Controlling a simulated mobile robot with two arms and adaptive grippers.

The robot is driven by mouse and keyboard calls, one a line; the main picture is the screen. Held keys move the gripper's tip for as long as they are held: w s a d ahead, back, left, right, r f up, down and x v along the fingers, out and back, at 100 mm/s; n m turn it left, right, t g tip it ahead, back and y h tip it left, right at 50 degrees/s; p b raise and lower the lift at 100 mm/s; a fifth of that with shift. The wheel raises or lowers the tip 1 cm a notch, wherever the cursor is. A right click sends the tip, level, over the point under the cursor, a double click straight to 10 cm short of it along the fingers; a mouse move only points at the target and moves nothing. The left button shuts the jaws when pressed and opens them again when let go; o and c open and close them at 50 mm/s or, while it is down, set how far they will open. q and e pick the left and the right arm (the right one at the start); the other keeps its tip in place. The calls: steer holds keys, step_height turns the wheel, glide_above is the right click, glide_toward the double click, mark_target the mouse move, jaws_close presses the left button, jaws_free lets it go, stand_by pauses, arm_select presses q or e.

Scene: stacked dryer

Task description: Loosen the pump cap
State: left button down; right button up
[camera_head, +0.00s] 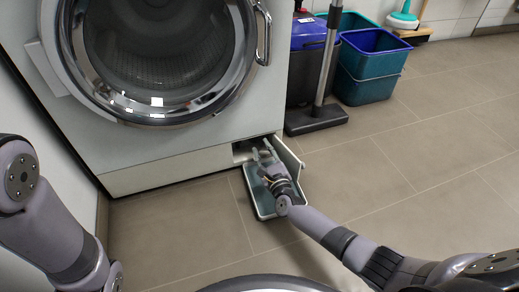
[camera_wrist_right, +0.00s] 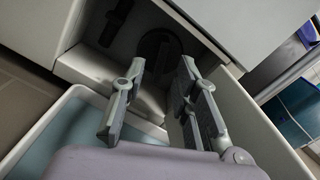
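The pump cap (camera_wrist_right: 160,48) is a dark round piece with a raised bar, set in the recess at the dryer's base in the right wrist view. In the head view I cannot make it out. My right gripper (camera_head: 265,153) reaches over the tray into the opening at the dryer's lower right corner. In the right wrist view its two grey fingers (camera_wrist_right: 158,92) are apart with nothing visible between them. The cap lies beyond the fingertips, roughly in line with the gap; contact is not visible. My left arm is at the left of the head view, its gripper out of sight.
A pale tray (camera_head: 263,207) lies below the opening. An opened flap (camera_head: 289,159) stands close on the gripper's right; it also shows in the right wrist view (camera_wrist_right: 246,112). The dryer (camera_head: 165,165) rises above. A floor tool (camera_head: 316,119) and bins (camera_head: 372,62) stand to the right.

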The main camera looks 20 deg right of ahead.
mark_target(259, 143)
steer(key=shift+w+b, duration=0.6)
steer(key=shift+w, duration=1.2)
steer(key=shift+c, duration=0.5)
jaws_close()
